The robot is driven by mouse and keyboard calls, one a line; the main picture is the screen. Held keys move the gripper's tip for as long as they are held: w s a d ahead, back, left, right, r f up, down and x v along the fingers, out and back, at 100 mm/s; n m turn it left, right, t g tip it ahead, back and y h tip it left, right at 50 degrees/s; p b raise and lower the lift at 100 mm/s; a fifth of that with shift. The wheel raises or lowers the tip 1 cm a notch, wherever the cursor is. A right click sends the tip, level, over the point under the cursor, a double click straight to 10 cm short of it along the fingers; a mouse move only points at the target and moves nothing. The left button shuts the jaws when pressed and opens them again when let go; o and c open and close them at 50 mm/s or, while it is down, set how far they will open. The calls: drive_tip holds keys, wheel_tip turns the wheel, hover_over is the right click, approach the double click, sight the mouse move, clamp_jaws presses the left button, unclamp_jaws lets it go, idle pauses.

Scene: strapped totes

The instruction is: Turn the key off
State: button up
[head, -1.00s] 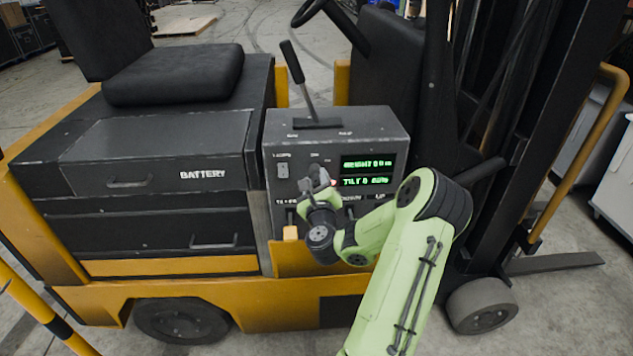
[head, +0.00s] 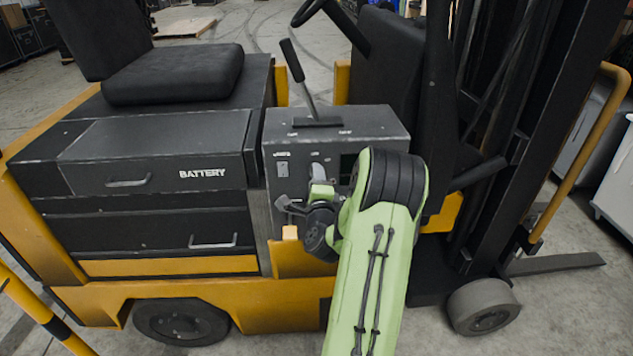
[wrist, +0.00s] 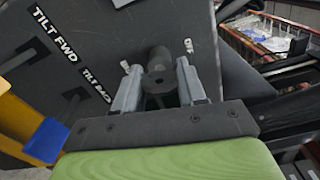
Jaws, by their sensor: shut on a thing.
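The key (wrist: 158,72) shows in the wrist view as a dark round piece on the control panel, between my two grey fingers. My gripper (wrist: 158,66) is shut on it. In the head view my gripper (head: 318,180) is at the front of the grey control box (head: 285,150), and the key is hidden there. The visible left edge of the display (head: 347,165) is dark; my arm hides the rest.
The panel carries TILT FWD (wrist: 54,35) and TILT BACK labels beside the key. A tall lever (head: 298,75) stands on top of the box. A battery drawer (head: 150,155) is at left, and the mast (head: 510,130) at right. A blue piece (wrist: 46,140) sits at lower left in the wrist view.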

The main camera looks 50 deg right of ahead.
drive_tip(key=shift+n, duration=1)
drive_tip(key=o, duration=1.1)
drive_tip(key=shift+c, duration=0.2)
